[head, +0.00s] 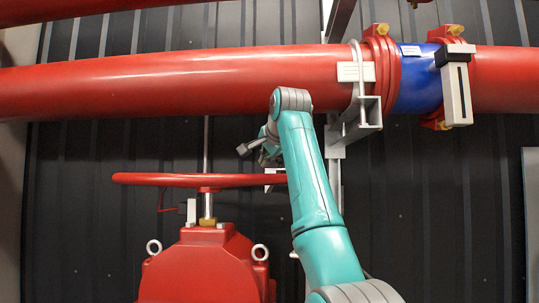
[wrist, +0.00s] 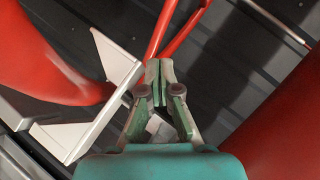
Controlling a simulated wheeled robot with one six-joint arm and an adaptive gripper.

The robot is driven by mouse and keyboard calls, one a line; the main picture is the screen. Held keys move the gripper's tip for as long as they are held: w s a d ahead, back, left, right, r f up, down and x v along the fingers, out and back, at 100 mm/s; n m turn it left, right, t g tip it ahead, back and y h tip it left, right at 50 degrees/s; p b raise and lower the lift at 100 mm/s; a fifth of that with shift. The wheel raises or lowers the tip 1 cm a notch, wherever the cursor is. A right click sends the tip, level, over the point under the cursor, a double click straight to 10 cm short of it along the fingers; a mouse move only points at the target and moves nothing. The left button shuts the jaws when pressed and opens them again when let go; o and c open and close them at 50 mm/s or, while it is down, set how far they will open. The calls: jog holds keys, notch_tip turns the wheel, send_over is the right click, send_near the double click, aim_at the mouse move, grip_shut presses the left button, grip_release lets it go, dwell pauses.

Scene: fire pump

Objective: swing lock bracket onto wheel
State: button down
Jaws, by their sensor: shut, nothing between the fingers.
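The red handwheel (head: 190,180) lies level, edge-on, on an upright stem above a red valve body in the head view. A small pale bracket-like piece (head: 274,171) shows at the wheel's right rim, partly hidden by my arm; I cannot tell for certain that it is the lock bracket. In the wrist view, a white angled bracket (wrist: 120,65) stands left of my gripper (wrist: 159,82). The gripper's fingers are together with nothing between them. In the head view the gripper (head: 258,152) is partly hidden behind my arm, above the wheel's right side.
A thick red pipe (head: 180,85) with a blue section (head: 416,80) crosses above the wheel. A grey strut with a pipe support (head: 360,125) stands right of my arm. In the wrist view, thin red bars (wrist: 184,30) lie beyond the fingertips and a red surface (wrist: 285,120) fills the right.

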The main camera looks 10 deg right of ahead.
jog(key=shift+a+f, duration=0.1)
jog(key=shift+f, duration=0.1)
dwell(0.3)
jog(key=v, duration=1.2)
